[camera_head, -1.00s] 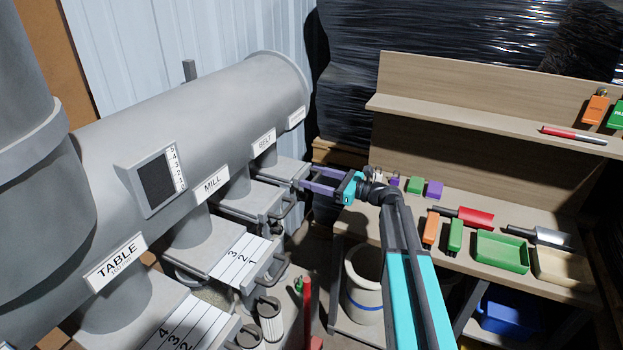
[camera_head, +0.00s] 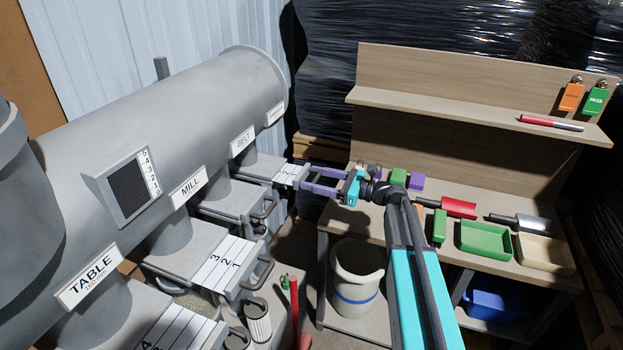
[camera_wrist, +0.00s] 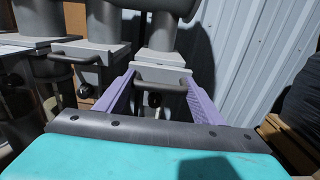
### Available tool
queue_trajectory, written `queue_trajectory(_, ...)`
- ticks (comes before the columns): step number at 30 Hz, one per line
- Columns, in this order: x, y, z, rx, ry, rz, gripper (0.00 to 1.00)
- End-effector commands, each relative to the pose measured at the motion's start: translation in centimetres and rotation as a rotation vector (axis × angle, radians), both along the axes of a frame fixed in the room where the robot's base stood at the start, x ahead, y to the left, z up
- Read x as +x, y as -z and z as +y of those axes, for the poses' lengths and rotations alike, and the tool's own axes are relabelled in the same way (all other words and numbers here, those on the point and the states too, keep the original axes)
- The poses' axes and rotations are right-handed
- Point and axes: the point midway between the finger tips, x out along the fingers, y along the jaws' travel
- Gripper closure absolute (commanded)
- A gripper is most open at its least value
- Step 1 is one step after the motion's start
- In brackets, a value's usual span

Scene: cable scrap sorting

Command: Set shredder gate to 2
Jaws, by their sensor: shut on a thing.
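The farthest gate plate (camera_head: 286,174) extends from under the end of the grey drum, below a small label (camera_head: 274,115) too small to read. It shows lines and small numbers; one looks like a 2, but the exact setting is unclear. My gripper (camera_head: 304,180), with purple fingers, is at this plate's outer end. In the wrist view, the fingers (camera_wrist: 160,82) lie on both sides of the gate's front end and its handle (camera_wrist: 160,87). The gripper is shut on that handle. The exact contact is partly hidden.
The BELT gate (camera_head: 237,200) is nearest to it. The MILL gate (camera_head: 212,264) shows 3, 2 and 1; the TABLE gate (camera_head: 172,332) is nearest. A workbench (camera_head: 478,232) with trays and tools stands right, a white bucket (camera_head: 357,282) below.

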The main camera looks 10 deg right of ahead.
Motion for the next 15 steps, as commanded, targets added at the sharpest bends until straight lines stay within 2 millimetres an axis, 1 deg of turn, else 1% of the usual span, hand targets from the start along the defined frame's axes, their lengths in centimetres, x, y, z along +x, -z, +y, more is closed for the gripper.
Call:
queue_trajectory(1, 0.46, -0.25, -0.18, 0.003, 0.014, -0.004, 0.78)
queue_trajectory(4, 0.46, -0.31, 0.13, 0.004, 0.01, -0.004, 0.78)
queue_trajectory(5, 0.45, -0.32, 0.21, 0.004, 0.009, -0.004, 0.33)
queue_trajectory(7, 0.42, -0.33, 0.4, 0.004, 0.007, -0.004, 0.21)
queue_trajectory(8, 0.39, -0.31, 0.47, 0.004, 0.005, -0.004, 0.19)
queue_trajectory(15, 0.26, -0.2, 0.76, 0.002, 0.0, -0.002, 0.19)
